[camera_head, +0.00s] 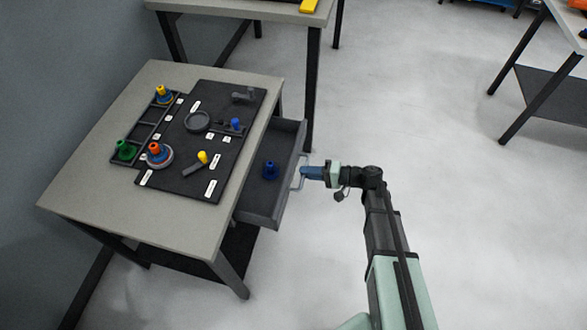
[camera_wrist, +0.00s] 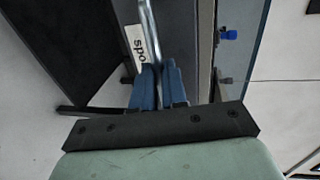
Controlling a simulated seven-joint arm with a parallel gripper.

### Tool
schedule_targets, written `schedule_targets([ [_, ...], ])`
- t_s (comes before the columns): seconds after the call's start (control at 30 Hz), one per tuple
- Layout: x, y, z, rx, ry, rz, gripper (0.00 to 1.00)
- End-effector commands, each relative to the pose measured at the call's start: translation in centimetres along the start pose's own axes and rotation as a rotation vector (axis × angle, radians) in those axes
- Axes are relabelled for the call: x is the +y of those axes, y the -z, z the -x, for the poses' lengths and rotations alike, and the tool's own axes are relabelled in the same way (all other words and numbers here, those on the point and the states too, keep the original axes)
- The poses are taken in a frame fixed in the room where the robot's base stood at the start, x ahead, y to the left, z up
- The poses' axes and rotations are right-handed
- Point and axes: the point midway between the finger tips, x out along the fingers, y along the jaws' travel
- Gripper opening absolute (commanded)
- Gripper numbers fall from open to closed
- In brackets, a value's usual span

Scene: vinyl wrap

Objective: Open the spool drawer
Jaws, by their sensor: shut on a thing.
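The spool drawer (camera_head: 262,205) is a dark grey box pulled part way out of the right side of the table. A blue spool (camera_head: 269,170) stands inside it. My gripper (camera_head: 304,173) is at the drawer front, its blue fingers shut on the drawer's metal handle (camera_head: 300,180). In the wrist view my gripper (camera_wrist: 158,85) has its blue fingers closed around the handle bar (camera_wrist: 149,30). A white label (camera_wrist: 137,48) reading "spo" is on the drawer front behind the handle, its remainder hidden.
The table (camera_head: 110,205) carries a black mat (camera_head: 215,125) with a dark rack, a round dish and yellow, orange, green and blue pieces. Another table (camera_head: 245,8) stands behind, one more (camera_head: 560,35) at right. Open floor (camera_head: 430,110) lies right of the drawer.

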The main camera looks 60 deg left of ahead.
Motion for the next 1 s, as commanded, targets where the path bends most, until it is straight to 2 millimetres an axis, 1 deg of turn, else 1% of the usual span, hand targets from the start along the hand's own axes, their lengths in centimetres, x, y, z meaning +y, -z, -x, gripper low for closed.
schedule_targets([
  [0.03,0.2,0.1,0.7,0.004,-0.001,-0.001,0.0],
  [0.13,0.3,0.1,1.4,0.002,0.0,0.0,0.0],
  [0.23,0.4,0.1,1.7,0.002,-0.001,0.0,0.0],
  [0.5,0.4,0.1,1.7,0.002,-0.001,0.0,0.0],
  [0.53,0.4,0.1,1.7,0.002,-0.001,0.0,0.15],
  [0.73,0.4,0.0,1.7,0.001,0.0,0.0,0.34],
  [0.77,0.4,0.0,1.7,0.001,0.0,0.0,0.37],
  [1.0,0.3,0.0,1.7,0.001,0.0,0.0,0.37],
])
